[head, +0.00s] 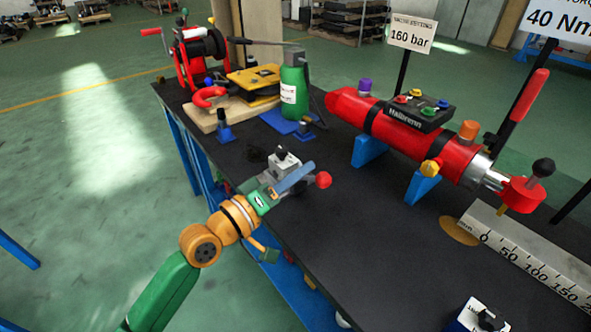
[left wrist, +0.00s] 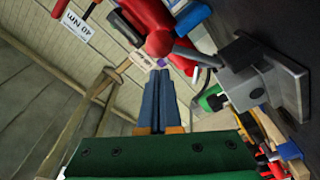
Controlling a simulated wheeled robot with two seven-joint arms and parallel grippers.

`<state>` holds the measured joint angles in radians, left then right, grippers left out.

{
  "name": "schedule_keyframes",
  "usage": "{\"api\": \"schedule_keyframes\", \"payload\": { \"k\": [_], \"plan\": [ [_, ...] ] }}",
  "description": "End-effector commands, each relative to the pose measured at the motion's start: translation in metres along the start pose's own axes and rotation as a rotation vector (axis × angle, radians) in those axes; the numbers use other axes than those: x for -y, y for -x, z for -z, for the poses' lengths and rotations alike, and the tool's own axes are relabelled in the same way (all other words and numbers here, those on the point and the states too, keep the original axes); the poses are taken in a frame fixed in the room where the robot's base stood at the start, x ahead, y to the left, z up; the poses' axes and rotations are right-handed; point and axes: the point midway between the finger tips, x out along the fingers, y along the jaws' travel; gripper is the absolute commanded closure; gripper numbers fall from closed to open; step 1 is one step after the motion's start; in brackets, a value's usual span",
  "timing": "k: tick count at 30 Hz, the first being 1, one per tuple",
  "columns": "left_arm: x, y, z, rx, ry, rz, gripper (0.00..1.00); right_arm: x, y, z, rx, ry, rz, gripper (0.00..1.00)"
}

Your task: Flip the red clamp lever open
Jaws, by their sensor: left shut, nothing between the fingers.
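The clamp is a small grey metal block (head: 284,161) with a black top on the dark bench. Its lever ends in a red ball knob (head: 322,180), which points right and lies low over the bench. My left gripper (head: 311,165) has blue fingers pressed together, empty, just beside the lever and close to the knob. In the left wrist view the closed fingertips (left wrist: 156,73) point at the red knob (left wrist: 160,43), with a small gap apparent. The grey rod runs from the knob to the clamp block (left wrist: 243,88). The fingers partly hide the lever in the head view. My right gripper is not in view.
A red cylinder (head: 385,121) on blue supports lies right of the clamp. A green bottle-shaped jack (head: 294,92), a yellow device (head: 253,77) and a red reel (head: 198,55) stand behind. A ruler (head: 535,262) lies at right. The bench between is mostly clear.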

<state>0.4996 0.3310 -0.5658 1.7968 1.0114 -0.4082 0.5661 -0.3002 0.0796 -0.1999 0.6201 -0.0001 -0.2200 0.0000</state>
Motion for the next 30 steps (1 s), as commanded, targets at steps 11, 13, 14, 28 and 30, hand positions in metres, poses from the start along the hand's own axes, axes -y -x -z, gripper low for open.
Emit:
{"api": "schedule_keyframes", "payload": {
  "k": [11, 13, 14, 28, 30],
  "plan": [
    [0.0011, 0.0014, -0.0104, 0.0, -0.128, -0.016, 1.0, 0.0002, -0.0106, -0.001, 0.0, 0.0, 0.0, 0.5],
    [0.001, 0.0014, -0.011, 0.0, -0.138, -0.017, 1.0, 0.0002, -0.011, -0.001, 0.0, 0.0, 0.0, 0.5],
    [0.0009, 0.0014, -0.0112, 0.0, -0.14, -0.017, 1.0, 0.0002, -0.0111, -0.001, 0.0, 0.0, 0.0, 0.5],
    [0.0005, 0.0014, -0.0111, 0.0, -0.145, -0.018, 1.0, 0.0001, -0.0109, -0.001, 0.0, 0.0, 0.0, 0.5],
    [-0.0019, 0.0009, -0.0093, -0.001, -0.145, -0.017, 1.0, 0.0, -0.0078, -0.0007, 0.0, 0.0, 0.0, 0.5]
  ]
}}
